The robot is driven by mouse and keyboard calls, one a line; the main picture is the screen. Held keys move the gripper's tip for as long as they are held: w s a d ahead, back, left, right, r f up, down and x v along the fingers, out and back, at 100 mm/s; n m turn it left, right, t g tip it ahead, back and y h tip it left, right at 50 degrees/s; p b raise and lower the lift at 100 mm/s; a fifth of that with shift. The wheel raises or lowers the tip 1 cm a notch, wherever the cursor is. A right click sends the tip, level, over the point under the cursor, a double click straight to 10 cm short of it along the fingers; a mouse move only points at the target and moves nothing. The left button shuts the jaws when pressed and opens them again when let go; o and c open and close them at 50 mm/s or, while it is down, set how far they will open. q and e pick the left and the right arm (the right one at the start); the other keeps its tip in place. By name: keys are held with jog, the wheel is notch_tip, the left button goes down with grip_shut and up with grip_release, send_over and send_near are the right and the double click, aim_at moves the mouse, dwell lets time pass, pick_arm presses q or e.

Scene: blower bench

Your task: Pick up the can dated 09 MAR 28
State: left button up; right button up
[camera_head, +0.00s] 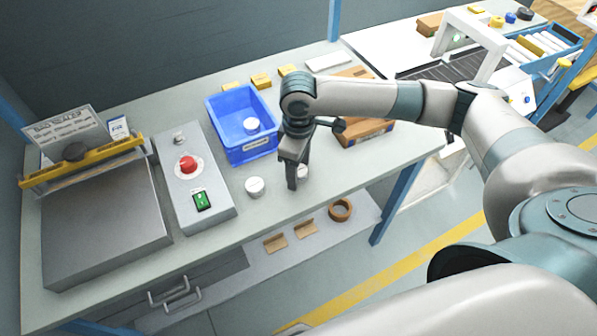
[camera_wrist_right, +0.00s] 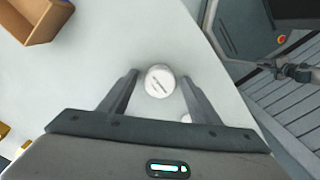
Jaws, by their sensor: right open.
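Three white cans show in the head view. One can (camera_head: 303,172) stands on the bench by my right gripper (camera_head: 293,184), partly hidden by its fingers. A second can (camera_head: 254,187) stands left of it, and a third can (camera_head: 251,125) is inside the blue bin (camera_head: 268,153). In the right wrist view, my right gripper (camera_wrist_right: 158,82) is open, with a white can (camera_wrist_right: 159,81) showing between its fingertips. Its lid has small dark print that I cannot read. Part of another white thing (camera_wrist_right: 186,118) shows beside the right finger. My left gripper is not in view.
A control box with a red button (camera_head: 187,164) and a grey machine with a yellow bar (camera_head: 84,165) stand to the left. A cardboard box (camera_head: 365,134) lies behind my gripper. The bench's front edge is close to the cans. Yellow blocks (camera_head: 261,80) lie at the back.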

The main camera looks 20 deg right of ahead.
aim_at(302, 171)
jog(key=c, duration=1.2)
jog(key=shift+o, duration=0.2)
jog(key=shift+r, duration=0.1)
